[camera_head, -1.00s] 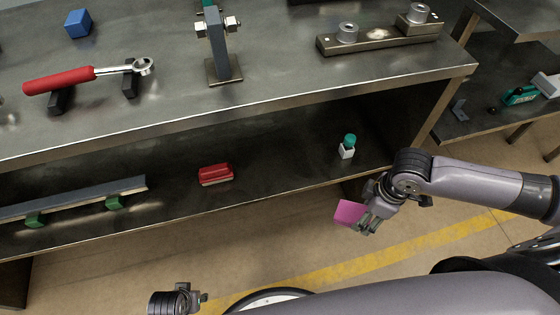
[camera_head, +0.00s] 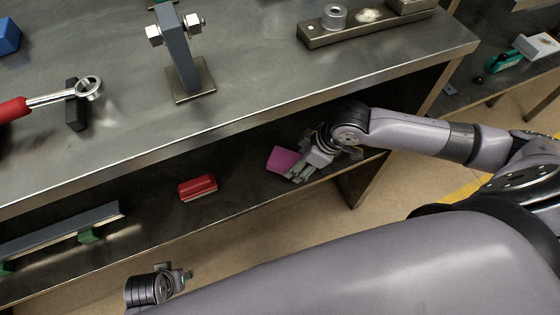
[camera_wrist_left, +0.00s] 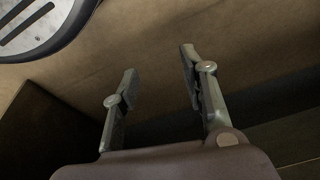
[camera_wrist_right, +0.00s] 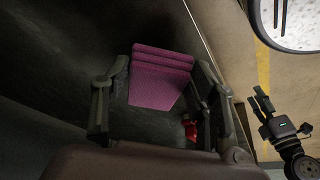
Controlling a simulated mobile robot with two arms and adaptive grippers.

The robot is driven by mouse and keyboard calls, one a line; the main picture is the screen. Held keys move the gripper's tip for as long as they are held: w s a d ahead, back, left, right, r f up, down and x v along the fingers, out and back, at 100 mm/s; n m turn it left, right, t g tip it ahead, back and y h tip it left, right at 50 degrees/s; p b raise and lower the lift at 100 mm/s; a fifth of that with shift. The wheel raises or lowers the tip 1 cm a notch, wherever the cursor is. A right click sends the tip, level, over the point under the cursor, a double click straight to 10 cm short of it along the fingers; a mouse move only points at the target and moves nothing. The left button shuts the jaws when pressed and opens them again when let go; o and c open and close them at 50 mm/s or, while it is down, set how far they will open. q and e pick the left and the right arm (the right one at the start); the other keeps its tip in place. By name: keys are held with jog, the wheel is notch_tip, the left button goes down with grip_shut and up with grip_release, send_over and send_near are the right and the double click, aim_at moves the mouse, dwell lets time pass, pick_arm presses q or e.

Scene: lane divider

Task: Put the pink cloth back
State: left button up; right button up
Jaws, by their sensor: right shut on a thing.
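The pink cloth (camera_head: 284,160) is a small folded piece held in my right gripper (camera_head: 300,174), over the lower shelf (camera_head: 240,205) of the metal bench. In the right wrist view the cloth (camera_wrist_right: 160,80) shows stacked folds between the two fingers. I cannot tell whether it touches the shelf. My left gripper (camera_head: 187,277) is low in front of the bench. The left wrist view shows its fingers (camera_wrist_left: 158,75) apart with nothing between them.
A red brush-like object (camera_head: 197,187) lies on the lower shelf, left of the cloth. A rail (camera_head: 60,230) on green blocks is farther left. The bench top above carries a ratchet (camera_head: 60,98), a post (camera_head: 180,50) and a metal bar fixture (camera_head: 365,25). Bare shelf lies between brush and cloth.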

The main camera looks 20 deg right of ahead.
aim_at(284, 159)
jog(key=w+a, duration=0.3)
jog(key=a, duration=0.1)
jog(key=shift+w, duration=0.35)
notch_tip(284, 159, down, 3)
jog(key=shift+f+b, duration=0.15)
jog(key=shift+b, duration=0.7)
jog(key=shift+f, duration=0.1)
pick_arm(q)
jog(key=w+v, duration=0.1)
jog(key=v, duration=0.5)
jog(key=shift+w+r, duration=0.35)
jog(key=shift+r, duration=0.25)
pick_arm(e)
jog(key=o, duration=1.2)
jog(key=shift+o, duration=0.2)
jog(key=shift+d, duration=0.1)
jog(key=shift+s+r, duration=0.1)
jog(key=shift+r, duration=0.2)
jog(key=p+v, duration=0.2)
jog(key=v, duration=0.5)
pick_arm(q)
jog(key=s+x, duration=0.2)
jog(key=x, duration=0.6)
jog(key=shift+s+f, duration=0.2)
jog(key=shift+f, duration=0.1)
